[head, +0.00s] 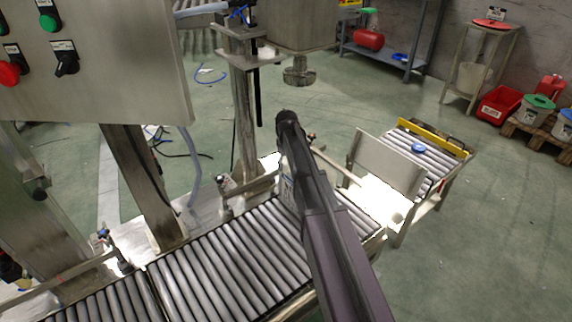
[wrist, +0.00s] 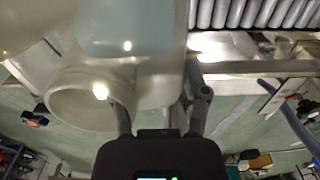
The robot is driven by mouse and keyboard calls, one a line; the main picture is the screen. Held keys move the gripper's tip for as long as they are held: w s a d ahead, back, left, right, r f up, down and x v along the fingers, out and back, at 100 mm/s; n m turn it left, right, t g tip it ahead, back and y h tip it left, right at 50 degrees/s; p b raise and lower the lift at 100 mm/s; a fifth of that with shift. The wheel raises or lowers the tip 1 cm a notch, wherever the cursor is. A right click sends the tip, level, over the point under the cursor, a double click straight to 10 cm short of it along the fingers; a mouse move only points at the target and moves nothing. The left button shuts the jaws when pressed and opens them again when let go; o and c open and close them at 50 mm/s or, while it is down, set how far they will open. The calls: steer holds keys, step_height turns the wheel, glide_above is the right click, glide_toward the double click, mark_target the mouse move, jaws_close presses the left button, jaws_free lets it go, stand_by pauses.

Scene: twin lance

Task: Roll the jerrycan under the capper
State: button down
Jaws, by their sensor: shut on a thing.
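The pale, translucent jerrycan (wrist: 80,55) fills the upper left of the wrist view, close to the camera. A round, neck-like part (wrist: 85,100) points toward the lower left. My gripper (wrist: 162,112) has its fingers on either side of a part of the jerrycan and is shut on it; the exact contact is partly hidden. In the head view, my arm hides most of the jerrycan, and only a pale sliver with a label (head: 287,189) shows beside it on the rollers. The capper head (head: 299,72) hangs above and beyond my gripper (head: 284,117), under a grey housing.
The roller conveyor (head: 225,258) runs below my arm, with side rails and a post (head: 243,120) beside it. A metal plate (head: 387,160) stands to the right, before rollers carrying a blue disc (head: 418,148). A control panel (head: 110,60) is at the upper left.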

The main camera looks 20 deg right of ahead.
steer(key=shift+s, duration=0.1)
jaws_free()
stand_by(0.4)
